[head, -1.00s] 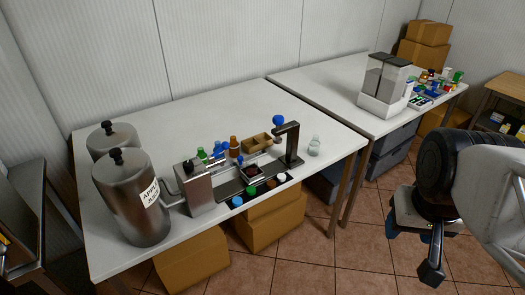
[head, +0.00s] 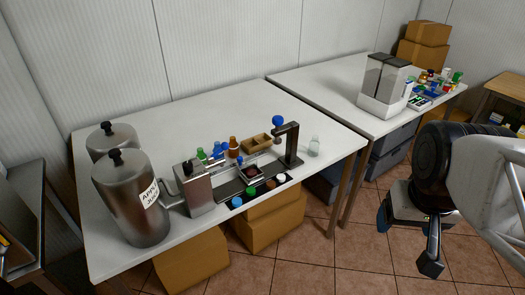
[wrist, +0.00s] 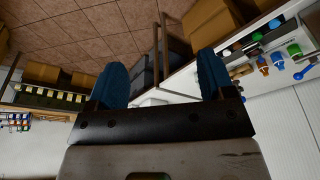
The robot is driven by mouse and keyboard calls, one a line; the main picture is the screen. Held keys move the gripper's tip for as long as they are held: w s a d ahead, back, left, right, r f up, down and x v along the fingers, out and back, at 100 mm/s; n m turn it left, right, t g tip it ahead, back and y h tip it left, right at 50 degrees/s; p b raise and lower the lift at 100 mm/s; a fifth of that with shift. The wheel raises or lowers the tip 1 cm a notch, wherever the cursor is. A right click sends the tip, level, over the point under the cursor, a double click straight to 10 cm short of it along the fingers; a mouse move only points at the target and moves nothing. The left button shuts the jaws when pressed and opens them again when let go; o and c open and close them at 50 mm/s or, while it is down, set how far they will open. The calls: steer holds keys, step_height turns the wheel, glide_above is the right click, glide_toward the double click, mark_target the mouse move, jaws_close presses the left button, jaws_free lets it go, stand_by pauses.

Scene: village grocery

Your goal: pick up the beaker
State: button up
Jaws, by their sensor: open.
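A small clear glass vessel (head: 314,146), which looks like the beaker, stands upright on the near white table (head: 340,148), close to its right end and just right of a dark metal stand. It is small in the head view, and I cannot make it out for sure in the wrist view. My gripper (head: 408,240) hangs over the floor to the right of the table, well apart from the vessel. Its two blue-padded fingers are spread with nothing between them in the wrist view (wrist: 160,82).
A dark metal stand (head: 292,142) with a blue knob is close left of the vessel. Bottles (head: 218,149), a wooden tray (head: 257,143) and steel urns (head: 130,195) stand further left. A white dispenser (head: 385,85) is on the far table. The back of the near table is clear.

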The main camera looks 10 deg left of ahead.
steer(key=w+a+n, duration=0.5)
steer(key=w, duration=0.7)
steer(key=n+g, duration=0.3)
steer(key=n, duration=1.1)
glide_above(251, 169)
steer(key=w, duration=0.2)
step_height(251, 169, down, 17)
steer(key=shift+w+a+f, duration=0.1)
steer(key=shift+a+f, duration=0.2)
steer(key=shift+f, duration=0.1)
steer(key=shift+f, duration=0.1)
steer(key=shift+f, duration=1.2)
steer(key=shift+f, duration=0.1)
